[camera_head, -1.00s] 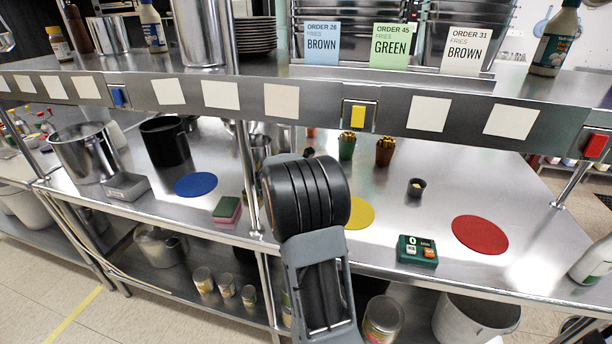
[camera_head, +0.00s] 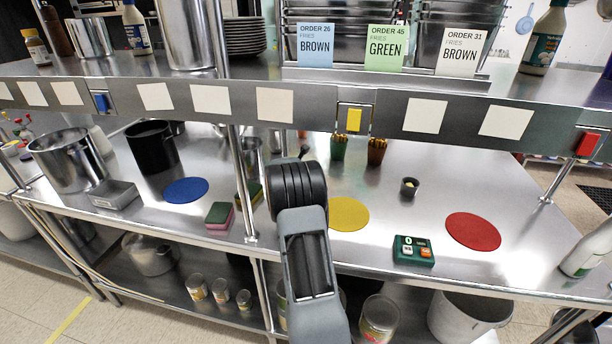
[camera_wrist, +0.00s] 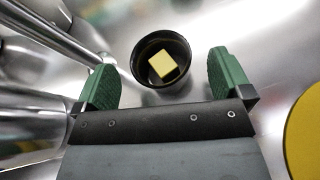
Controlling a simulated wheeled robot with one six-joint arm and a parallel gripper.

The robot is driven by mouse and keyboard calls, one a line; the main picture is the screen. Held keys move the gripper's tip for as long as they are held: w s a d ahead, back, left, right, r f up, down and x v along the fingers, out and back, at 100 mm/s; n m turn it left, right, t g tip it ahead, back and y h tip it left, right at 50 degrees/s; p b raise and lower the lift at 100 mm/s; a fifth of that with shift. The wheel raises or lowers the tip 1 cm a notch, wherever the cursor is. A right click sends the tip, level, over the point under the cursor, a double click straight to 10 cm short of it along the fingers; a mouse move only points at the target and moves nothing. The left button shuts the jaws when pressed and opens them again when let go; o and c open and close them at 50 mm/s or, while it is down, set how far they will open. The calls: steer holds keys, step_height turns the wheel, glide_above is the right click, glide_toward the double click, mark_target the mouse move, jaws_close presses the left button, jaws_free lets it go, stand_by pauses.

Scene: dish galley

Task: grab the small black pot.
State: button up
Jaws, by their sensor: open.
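In the wrist view a small round black pot (camera_wrist: 161,57) with a yellow block (camera_wrist: 163,64) in it stands on the steel counter. My gripper (camera_wrist: 163,82) has green fingers, spread open and empty. The pot lies just ahead, between the lines of the two fingers, and nothing is gripped. In the head view my arm hides the fingers and the counter behind it. There a small black cup (camera_head: 409,188) with something pale in it stands right of the yellow mat (camera_head: 349,215). I cannot tell whether it is the same pot.
A yellow disc (camera_wrist: 309,125) lies right of the gripper in the wrist view, and shiny steel vessels (camera_wrist: 28,110) stand close on the left. A steel post (camera_head: 236,170) and the shelf edge (camera_head: 378,112) border the arm. A timer (camera_head: 413,251) and red mat (camera_head: 473,231) lie right.

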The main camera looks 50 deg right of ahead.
steer(key=shift+x, duration=1.8)
steer(key=shift+r, duration=0.1)
steer(key=c, duration=1)
steer(key=shift+p, duration=0.3)
steer(key=shift+c, duration=0.2)
